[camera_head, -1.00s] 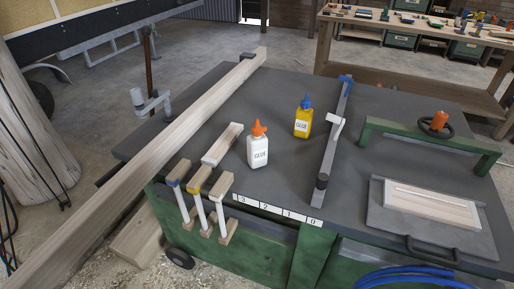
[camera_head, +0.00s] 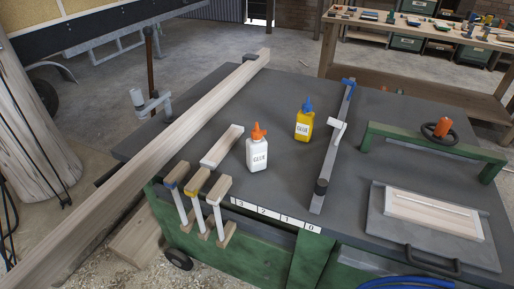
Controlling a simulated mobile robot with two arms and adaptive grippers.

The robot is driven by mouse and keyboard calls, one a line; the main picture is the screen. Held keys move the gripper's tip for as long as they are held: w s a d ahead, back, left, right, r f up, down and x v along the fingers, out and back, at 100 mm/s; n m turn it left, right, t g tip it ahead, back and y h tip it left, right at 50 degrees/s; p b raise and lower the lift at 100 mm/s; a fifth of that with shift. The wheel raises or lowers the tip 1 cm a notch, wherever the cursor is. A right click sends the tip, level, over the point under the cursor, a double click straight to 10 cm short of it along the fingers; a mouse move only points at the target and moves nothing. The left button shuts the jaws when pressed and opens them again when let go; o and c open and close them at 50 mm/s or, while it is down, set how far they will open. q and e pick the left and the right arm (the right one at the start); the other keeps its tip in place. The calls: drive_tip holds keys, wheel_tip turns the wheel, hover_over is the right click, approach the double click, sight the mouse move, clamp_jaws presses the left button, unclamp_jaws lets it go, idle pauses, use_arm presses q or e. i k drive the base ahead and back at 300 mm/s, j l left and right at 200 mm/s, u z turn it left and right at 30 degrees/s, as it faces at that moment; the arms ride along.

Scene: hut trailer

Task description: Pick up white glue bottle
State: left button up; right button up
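The white glue bottle (camera_head: 258,154) with an orange cap stands upright on the dark grey table top (camera_head: 280,190). Its label reads GLUE. A yellow glue bottle (camera_head: 304,125) with a blue cap stands upright behind it and to its right, apart from it. Neither of my grippers shows in the head view.
A short wooden block (camera_head: 222,146) lies just left of the white bottle. A metal fence bar (camera_head: 331,150) stands right of both bottles. A long plank (camera_head: 150,165) runs along the left. Clamps with wooden ends (camera_head: 197,183) stand at the front edge. Table room before the white bottle is clear.

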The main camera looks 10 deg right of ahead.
sight(256, 151)
drive_tip(key=i+l+u, duration=0.1)
drive_tip(key=l, duration=0.3)
drive_tip(key=i+l+u, duration=0.15)
drive_tip(key=l, duration=0.25)
drive_tip(key=i+l+u, duration=0.1)
drive_tip(key=l, duration=0.35)
